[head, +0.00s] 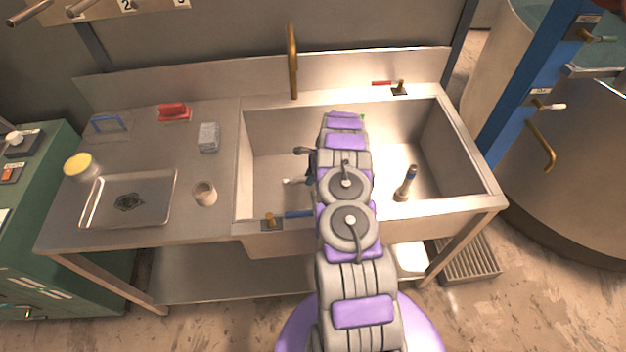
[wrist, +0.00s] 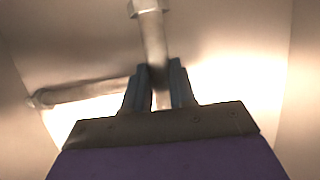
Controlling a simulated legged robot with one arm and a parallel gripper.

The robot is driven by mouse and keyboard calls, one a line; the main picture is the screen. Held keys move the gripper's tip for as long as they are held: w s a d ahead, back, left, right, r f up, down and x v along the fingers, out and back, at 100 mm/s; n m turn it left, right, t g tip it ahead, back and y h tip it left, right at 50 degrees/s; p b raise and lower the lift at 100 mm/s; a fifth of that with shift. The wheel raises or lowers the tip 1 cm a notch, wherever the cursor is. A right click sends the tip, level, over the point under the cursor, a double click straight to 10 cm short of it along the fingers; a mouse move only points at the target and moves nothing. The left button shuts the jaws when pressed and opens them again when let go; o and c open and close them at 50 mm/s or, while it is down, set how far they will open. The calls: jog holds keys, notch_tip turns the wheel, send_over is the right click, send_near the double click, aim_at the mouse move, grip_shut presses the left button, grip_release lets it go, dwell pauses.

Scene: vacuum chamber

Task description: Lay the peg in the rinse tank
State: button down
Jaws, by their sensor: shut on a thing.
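The rinse tank (head: 272,125) is the deep steel basin in the right part of the bench, in the head view. My arm reaches over its front edge and my gripper (head: 308,172) is inside the outline of the tank, partly hidden by the arm. In the wrist view my gripper (wrist: 159,90) is shut on a pale rod, the peg (wrist: 153,40). It sticks out from between the fingers and ends in a wider, faceted head. A small pale end shows beside the gripper in the head view.
A blue-handled valve (head: 290,215) sits on the front edge.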

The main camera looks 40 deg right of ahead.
jog(key=shift+w+a+r, duration=0.25)
jog(key=shift+w+a, duration=0.15)
jog(key=shift+a, duration=0.05)
jog(key=shift+w+d+f, duration=0.1)
jog(key=shift+d+f, duration=0.05)
jog(key=shift+d, duration=0.4)
jog(key=shift+w+d+f, duration=0.1)
jog(key=shift+d, duration=0.4)
jog(key=f, duration=0.1)
jog(key=d+f+b, duration=0.1)
jog(key=f, duration=0.1)
jog(key=shift+s+d+f, duration=0.1)
jog(key=shift+s+f, duration=0.05)
jog(key=shift+f, duration=0.4)
jog(key=shift+a+r, duration=0.35)
jog(key=shift+a, duration=0.45)
jog(key=shift+a+r, duration=0.1)
jog(key=shift+a, duration=0.25)
jog(key=shift+a+b, duration=0.1)
jog(key=shift+b, duration=0.2)
jog(key=shift+f, duration=0.3)
jog(key=c, duration=1.3)
grip_release()
jog(key=shift+d, duration=0.45)
jog(key=shift+o, duration=0.7)
jog(key=shift+d+f, duration=0.1)
jog(key=shift+d, duration=0.2)
jog(key=shift+o, duration=1.2)
jog(key=shift+d, duration=0.15)
jog(key=shift+a, duration=0.4)
